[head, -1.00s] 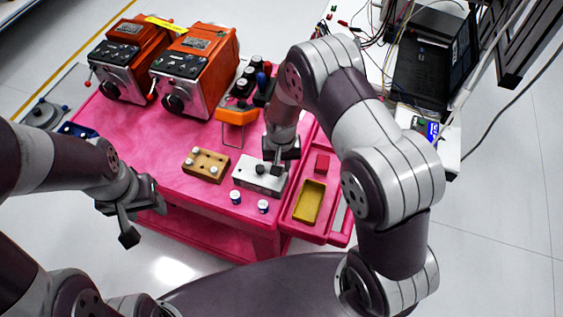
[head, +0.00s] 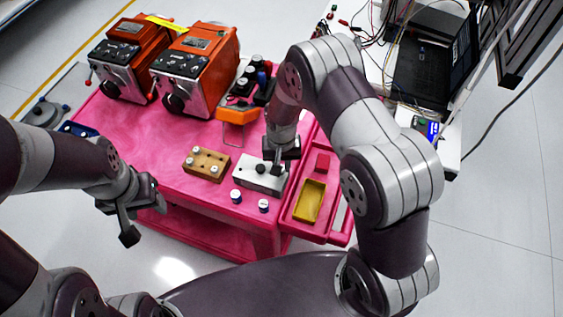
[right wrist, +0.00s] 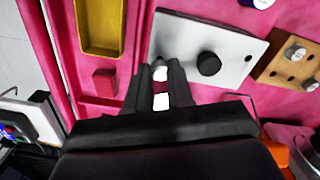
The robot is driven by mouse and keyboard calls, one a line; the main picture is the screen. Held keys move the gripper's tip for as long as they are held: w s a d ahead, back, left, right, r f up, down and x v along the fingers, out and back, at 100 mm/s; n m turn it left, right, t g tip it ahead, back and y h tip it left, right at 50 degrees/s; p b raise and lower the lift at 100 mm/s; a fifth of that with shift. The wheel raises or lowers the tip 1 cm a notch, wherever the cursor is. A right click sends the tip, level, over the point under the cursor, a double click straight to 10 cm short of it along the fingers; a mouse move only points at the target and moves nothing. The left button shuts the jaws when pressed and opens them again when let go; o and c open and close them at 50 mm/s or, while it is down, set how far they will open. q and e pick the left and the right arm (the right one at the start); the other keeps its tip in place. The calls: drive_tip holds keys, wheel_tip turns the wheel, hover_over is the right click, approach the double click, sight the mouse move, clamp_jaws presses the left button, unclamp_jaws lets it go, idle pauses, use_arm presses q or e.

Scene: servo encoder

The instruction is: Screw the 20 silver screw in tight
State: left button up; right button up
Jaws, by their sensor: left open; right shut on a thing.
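The silver screw (right wrist: 160,73) shows as a small bright piece between the fingertips of my right gripper (right wrist: 160,78) in the right wrist view. The gripper is shut on it at the edge of the light metal block (right wrist: 222,70). How deep the screw sits is hidden. In the head view my right gripper (head: 277,168) points down at the right part of the metal block (head: 250,182), which also bears a black knob (head: 261,168). My left gripper (head: 144,218) is open and empty, off the table's front left edge.
A wooden block (head: 206,163) with silver pieces stands left of the metal block. Two small white-and-blue items (head: 236,196) (head: 264,206) stand in front. A yellow tray (head: 309,201) and red block (head: 322,163) lie right. Orange machines (head: 196,70) stand behind on the pink table (head: 130,140).

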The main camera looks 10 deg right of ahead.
drive_tip(key=shift+f+b, duration=0.55)
drive_tip(key=shift+f, duration=0.3)
clamp_jaws()
